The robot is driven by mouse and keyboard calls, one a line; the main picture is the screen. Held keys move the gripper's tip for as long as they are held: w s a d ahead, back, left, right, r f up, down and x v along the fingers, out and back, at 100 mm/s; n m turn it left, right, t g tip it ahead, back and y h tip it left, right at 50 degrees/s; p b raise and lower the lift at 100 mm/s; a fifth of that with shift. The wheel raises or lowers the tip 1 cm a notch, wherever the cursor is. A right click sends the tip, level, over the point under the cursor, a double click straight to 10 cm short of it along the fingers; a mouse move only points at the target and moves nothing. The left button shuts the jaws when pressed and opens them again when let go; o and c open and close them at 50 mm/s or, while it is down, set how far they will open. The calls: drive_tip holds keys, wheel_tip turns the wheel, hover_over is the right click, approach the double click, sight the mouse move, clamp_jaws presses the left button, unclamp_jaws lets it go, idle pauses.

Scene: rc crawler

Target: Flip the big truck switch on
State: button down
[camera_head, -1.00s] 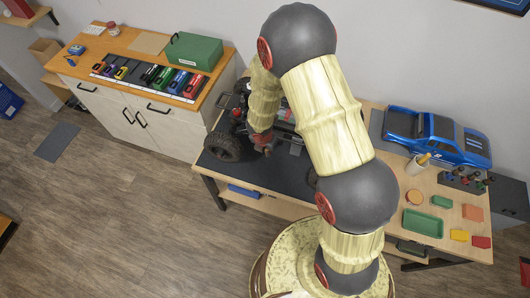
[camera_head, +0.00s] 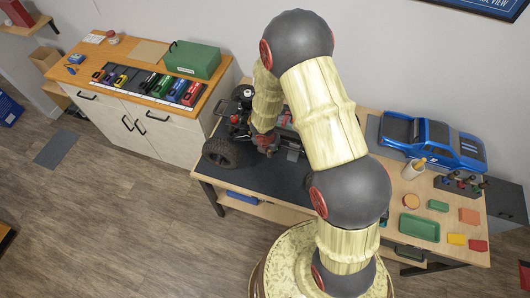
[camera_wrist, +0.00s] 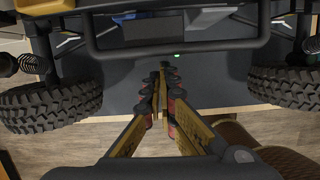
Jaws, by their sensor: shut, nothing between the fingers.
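The big truck is a bare crawler chassis with black knobby tyres (camera_head: 220,153), standing on a dark mat (camera_head: 285,183) on the workbench. My arm hides much of it in the head view. My gripper (camera_head: 267,147) is over the near end of the chassis. In the wrist view, my gripper (camera_wrist: 162,75) is shut and empty, its fingertips together just below the dark bumper bar (camera_wrist: 180,48). Tyres (camera_wrist: 50,105) stand to both sides. A small green light (camera_wrist: 177,56) glows by the bar, close to the fingertips. I cannot make out the switch itself.
A blue truck body (camera_head: 435,140) lies at the bench's right, near a green tray (camera_head: 419,228) and small coloured pieces. A cabinet (camera_head: 150,125) on the left holds a green box (camera_head: 193,58) and a row of coloured blocks. The floor in front is clear.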

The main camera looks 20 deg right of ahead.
drive_tip(key=shift+w+a, duration=0.15)
drive_tip(key=shift+a, duration=0.1)
drive_tip(key=shift+w+a+p, duration=0.25)
drive_tip(key=shift+a+p, duration=0.15)
drive_tip(key=shift+a, duration=0.1)
drive_tip(key=shift+a, duration=0.1)
